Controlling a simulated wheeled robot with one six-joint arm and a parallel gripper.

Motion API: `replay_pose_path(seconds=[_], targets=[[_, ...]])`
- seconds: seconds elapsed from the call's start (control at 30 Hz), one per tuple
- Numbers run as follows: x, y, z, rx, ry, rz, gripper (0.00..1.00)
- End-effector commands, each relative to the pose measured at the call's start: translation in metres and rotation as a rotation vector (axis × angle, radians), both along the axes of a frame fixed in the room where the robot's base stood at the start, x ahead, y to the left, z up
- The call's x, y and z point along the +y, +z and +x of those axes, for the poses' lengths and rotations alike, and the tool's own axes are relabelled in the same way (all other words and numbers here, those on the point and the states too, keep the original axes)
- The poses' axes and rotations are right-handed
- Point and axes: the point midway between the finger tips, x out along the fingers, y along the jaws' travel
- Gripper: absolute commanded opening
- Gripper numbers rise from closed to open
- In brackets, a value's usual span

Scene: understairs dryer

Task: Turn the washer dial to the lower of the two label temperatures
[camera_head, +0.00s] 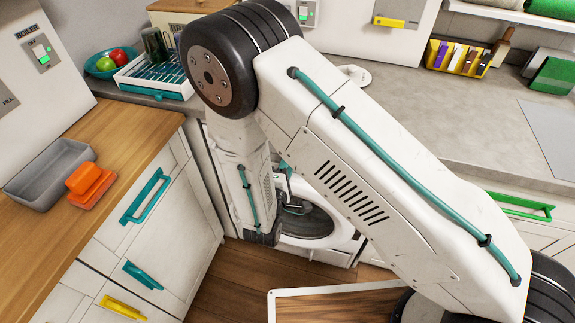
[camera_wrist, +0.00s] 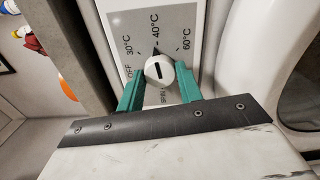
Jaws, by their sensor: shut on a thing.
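The washer dial (camera_wrist: 153,82) is a small white round knob with a short black mark. A dark pointer at its edge points at 40°C. It sits on a grey panel (camera_wrist: 125,28) printed with OFF, 30°C, 40°C, 60°C and a partly hidden word. My gripper (camera_wrist: 160,70) is shut on the dial, one teal finger on each side. The white washer (camera_head: 346,243) with its round dark door is low in the middle of the head view. My arm hides much of it there, including the dial. No label with two temperatures is legible in either view.
A grey worktop (camera_head: 430,115) runs along the back. The washer door's rim (camera_wrist: 245,60) is close on the right in the wrist view.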

Motion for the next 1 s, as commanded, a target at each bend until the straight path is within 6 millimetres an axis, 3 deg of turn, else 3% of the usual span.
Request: replay_pose_path(seconds=[0.3,0.83,0.87,0.9,1.0], targets=[[0.0007,-0.001,-0.0008,-0.035,0.003,0.104,0.13],[0.0007,-0.0011,-0.0009,-0.041,0.004,0.122,0.13],[0.0007,-0.0011,-0.0009,-0.041,0.004,0.122,0.44],[0.0007,-0.0011,-0.0009,-0.042,0.004,0.122,0.55],[0.0006,-0.0007,-0.0006,-0.042,0.003,0.123,0.57]])
